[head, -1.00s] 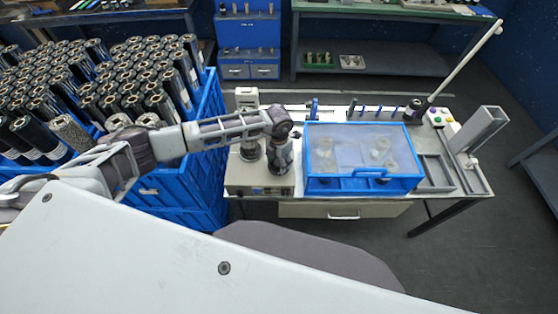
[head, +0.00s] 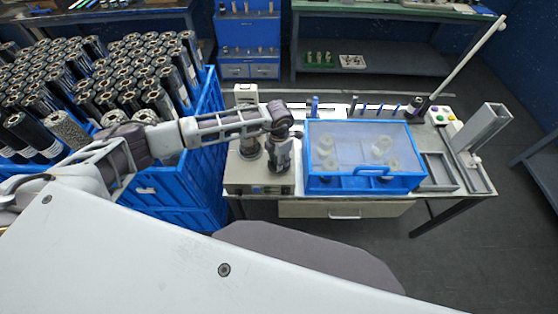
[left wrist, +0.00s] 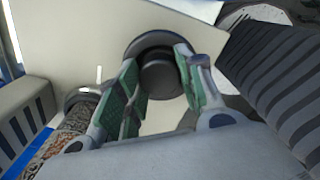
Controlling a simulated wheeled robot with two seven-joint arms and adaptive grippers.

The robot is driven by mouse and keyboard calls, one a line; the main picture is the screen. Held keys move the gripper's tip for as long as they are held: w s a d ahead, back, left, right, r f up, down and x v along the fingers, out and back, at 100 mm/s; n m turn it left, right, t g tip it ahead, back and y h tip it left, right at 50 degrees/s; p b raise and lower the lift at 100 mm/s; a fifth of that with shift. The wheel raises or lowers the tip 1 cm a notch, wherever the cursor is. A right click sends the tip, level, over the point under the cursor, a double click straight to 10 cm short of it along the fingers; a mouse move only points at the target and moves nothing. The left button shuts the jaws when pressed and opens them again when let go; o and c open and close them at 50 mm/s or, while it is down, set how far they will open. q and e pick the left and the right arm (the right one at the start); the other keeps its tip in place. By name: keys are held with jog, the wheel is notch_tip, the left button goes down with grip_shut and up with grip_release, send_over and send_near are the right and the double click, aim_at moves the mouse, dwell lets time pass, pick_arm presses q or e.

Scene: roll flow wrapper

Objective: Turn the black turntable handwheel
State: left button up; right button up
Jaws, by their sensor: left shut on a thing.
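The black turntable handwheel (left wrist: 160,76) is a round dark knob on a pale panel in the left wrist view. The green-padded fingers of my left gripper (left wrist: 160,88) stand on either side of it and are shut on it. In the head view my left gripper (head: 281,160) points down over the beige machine box (head: 240,182) at the table's left end and hides the handwheel. My right gripper is not in view.
A blue-framed clear cover (head: 365,135) with pale round parts under it stands close to the right of my left gripper. Blue crates (head: 180,205) of dark rolls stand at the left. A grey tray (head: 438,172) and an upright grey channel (head: 490,130) are at the right end.

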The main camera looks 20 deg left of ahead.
pick_arm(q)
jog(key=m+b, duration=0.3)
jog(key=shift+f, duration=0.25)
jog(key=m+b, duration=0.3)
jog(key=b, duration=0.1)
jog(key=shift+m, duration=0.3)
jog(key=shift+r+m+b, duration=0.1)
jog(key=shift+m+b, duration=0.2)
jog(key=shift+m, duration=0.1)
jog(key=shift+s, duration=0.1)
jog(key=shift+m, duration=0.3)
jog(key=o, duration=1)
jog(key=shift+r, duration=0.1)
jog(key=shift+o, duration=0.2)
jog(key=shift+r, duration=0.95)
notch_tip(320, 180, up, 10)
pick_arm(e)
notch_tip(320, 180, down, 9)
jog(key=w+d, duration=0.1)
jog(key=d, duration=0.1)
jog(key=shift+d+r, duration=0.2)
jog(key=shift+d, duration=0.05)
